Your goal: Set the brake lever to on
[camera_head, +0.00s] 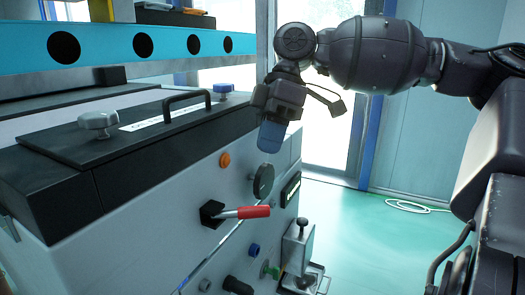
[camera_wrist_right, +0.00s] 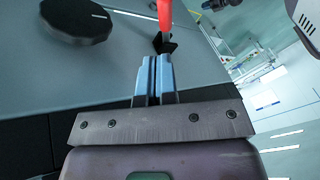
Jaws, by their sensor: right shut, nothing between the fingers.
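The brake lever (camera_head: 243,212) has a red handle on a black base and sticks out from the front of the grey panel. Its handle points right and nearly level in the head view. The red handle also shows at the top of the right wrist view (camera_wrist_right: 165,14), beyond the fingertips. My right gripper (camera_head: 270,138) has blue fingers. It is above the lever, near the panel's upper right edge, and apart from the handle. In the right wrist view its fingers (camera_wrist_right: 154,66) are together with nothing between them. My left gripper is not in view.
A round black knob (camera_head: 263,180) sits between my right gripper and the lever. An orange button (camera_head: 225,160) and a blue knob (camera_head: 253,249) are on the panel. A metal clamp-like fixture (camera_head: 298,247) stands at lower right. Open green floor (camera_head: 370,250) lies right.

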